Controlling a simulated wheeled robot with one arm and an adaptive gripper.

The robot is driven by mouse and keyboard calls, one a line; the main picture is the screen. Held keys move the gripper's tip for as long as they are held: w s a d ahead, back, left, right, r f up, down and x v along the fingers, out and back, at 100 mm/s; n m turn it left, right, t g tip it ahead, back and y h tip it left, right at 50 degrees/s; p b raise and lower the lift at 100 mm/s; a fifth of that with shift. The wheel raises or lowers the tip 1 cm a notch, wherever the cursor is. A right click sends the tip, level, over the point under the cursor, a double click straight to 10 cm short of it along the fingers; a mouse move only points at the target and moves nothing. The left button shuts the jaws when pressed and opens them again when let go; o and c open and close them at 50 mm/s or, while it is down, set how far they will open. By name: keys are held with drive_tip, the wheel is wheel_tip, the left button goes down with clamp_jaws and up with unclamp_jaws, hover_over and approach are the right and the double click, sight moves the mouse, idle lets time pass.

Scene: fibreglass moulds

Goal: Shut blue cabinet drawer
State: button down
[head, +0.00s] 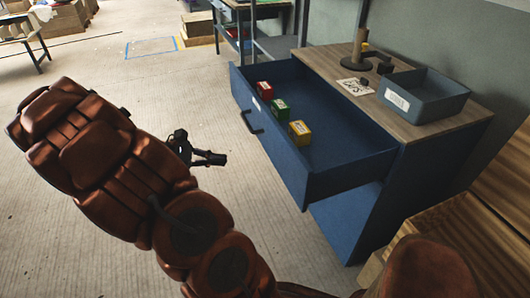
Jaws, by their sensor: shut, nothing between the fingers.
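The blue cabinet (353,218) stands at the right with a wooden top. Its top drawer (287,158) is pulled well out toward the left. The drawer's dark handle (252,122) is on its front face. A red box (264,91), a green box (280,108) and a yellow box (299,133) stand in a row inside the drawer, near its front. My gripper (222,159) is shut and empty, left of the drawer front and apart from it. My arm reaches in from the bottom.
A grey-blue tray (424,96), a card with print (355,87) and a dark stand (359,52) are on the cabinet top (437,126). Wooden crates (440,230) are at lower right. Open floor (150,75) lies to the left.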

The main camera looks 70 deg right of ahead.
sight(273, 146)
drive_tip(key=w+d+f+n+g+h+b, duration=0.25)
drive_tip(key=w+d+f+n+h, duration=0.2)
drive_tip(key=d+f, duration=0.65)
drive_tip(key=shift+n+t+y, duration=0.25)
drive_tip(key=x, duration=1.4)
drive_tip(key=shift+w+r, duration=0.1)
drive_tip(key=shift+r, duration=0.15)
drive_tip(key=shift+d, duration=0.1)
